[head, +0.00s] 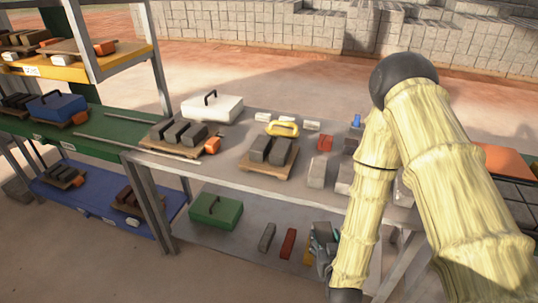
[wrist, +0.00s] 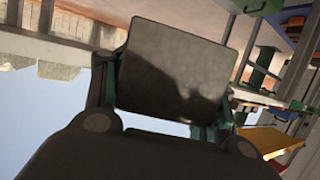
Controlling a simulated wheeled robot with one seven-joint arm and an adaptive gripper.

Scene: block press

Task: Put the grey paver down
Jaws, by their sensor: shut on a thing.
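My gripper (head: 322,238) is low beside the lower shelf of the grey table, in front of my forearm, partly dark and hard to make out. In the wrist view a dark grey paver (wrist: 178,70) fills the space between the fingers, with one finger at each side. The gripper is shut on it. The paver's broad face is toward the camera and a shadow crosses it. In the head view I cannot clearly separate the held paver from the gripper. Whether it touches any surface cannot be told.
The lower shelf (head: 225,244) holds a green case (head: 215,210), a grey block (head: 267,237) and a red block (head: 288,243). The tabletop (head: 225,157) above carries trays of dark blocks, a white case (head: 212,108) and loose blocks. A shelf rack stands left.

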